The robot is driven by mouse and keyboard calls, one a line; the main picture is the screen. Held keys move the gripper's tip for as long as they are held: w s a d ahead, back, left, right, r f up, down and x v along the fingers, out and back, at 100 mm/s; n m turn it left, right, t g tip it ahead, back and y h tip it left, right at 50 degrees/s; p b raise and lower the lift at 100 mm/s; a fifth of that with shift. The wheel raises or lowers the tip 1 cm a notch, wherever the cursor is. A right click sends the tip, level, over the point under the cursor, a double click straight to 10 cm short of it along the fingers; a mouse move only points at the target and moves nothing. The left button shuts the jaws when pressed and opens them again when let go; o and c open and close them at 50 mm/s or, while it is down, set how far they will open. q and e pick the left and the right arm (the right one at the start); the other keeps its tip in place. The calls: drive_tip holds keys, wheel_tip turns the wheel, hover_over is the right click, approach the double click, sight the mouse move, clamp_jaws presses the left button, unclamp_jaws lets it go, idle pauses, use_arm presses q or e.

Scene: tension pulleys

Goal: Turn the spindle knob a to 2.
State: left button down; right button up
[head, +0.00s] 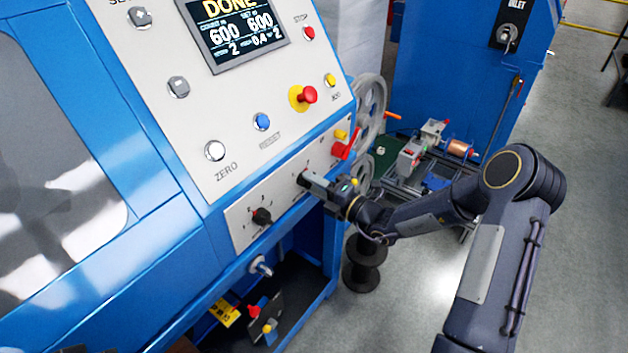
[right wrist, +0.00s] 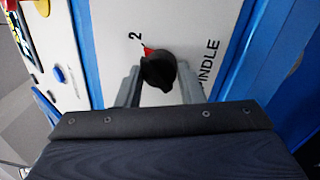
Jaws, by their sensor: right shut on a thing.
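The spindle knob (right wrist: 158,70) is black with a red pointer mark, on a white panel in the right wrist view. Its red mark points up and left, toward the printed 2. The letters "PINDLE" show beside it. My right gripper (right wrist: 159,84) has one finger on each side of the knob and is shut on it. In the head view my right gripper (head: 308,180) reaches the lower panel from the right and mostly hides this knob. My left gripper is not in view.
Another black knob (head: 261,215) with a red mark sits left on the same panel. A red lever (head: 345,148) is just above right of my right gripper. A red stop button (head: 306,95) and a screen (head: 235,30) reading DONE are higher up. Grey floor lies at right.

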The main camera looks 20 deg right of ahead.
idle(0.4)
drive_tip(key=o, duration=1)
drive_tip(key=b+v, duration=0.1)
drive_tip(key=v, duration=0.7)
